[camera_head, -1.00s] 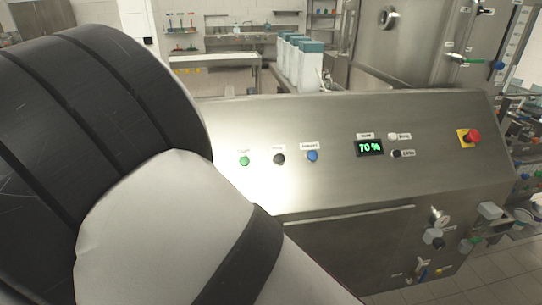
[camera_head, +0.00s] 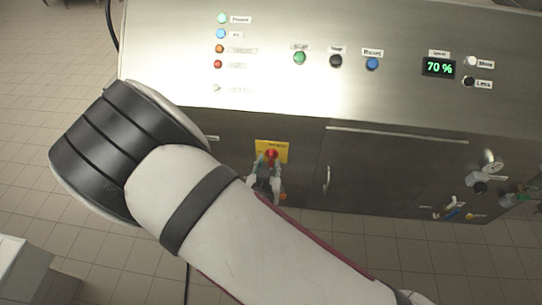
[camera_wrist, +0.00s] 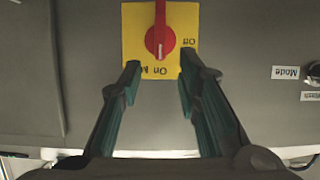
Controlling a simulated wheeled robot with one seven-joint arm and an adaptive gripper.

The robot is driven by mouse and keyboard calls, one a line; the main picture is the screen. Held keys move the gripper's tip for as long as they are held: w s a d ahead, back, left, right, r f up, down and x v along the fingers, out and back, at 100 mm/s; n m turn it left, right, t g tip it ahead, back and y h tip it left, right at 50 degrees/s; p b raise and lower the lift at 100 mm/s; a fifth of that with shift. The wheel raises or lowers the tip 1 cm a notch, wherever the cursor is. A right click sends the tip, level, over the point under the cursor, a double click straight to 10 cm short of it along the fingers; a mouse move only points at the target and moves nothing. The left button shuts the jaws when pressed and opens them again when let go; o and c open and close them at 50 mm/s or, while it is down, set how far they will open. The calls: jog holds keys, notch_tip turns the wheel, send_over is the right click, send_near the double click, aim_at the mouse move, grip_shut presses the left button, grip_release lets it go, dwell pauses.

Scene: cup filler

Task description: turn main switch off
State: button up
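The main switch is a red rotary knob (camera_wrist: 160,38) on a yellow plate (camera_wrist: 133,20), upside down in the wrist view. Its handle stands along the vertical of that view, with its white mark toward the "On" label; the "Off" label is to its right. In the head view the knob (camera_head: 271,153) and its plate (camera_head: 263,145) are on the cabinet front below the sloped panel. My gripper (camera_wrist: 158,75) is open and empty, one finger on either side of the plate's lower part. Its fingertips lie just below the knob in the wrist view. Contact cannot be told.
The sloped steel panel above carries a green button (camera_head: 299,58), a blue button (camera_head: 372,64) and a display (camera_head: 439,67) reading 70 %. A cabinet door with a handle (camera_head: 326,180) is right of the switch. Valves and a gauge (camera_head: 490,167) are farther right.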

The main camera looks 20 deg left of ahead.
aim_at(270, 156)
jog(key=shift+x, duration=2.6)
grip_shut()
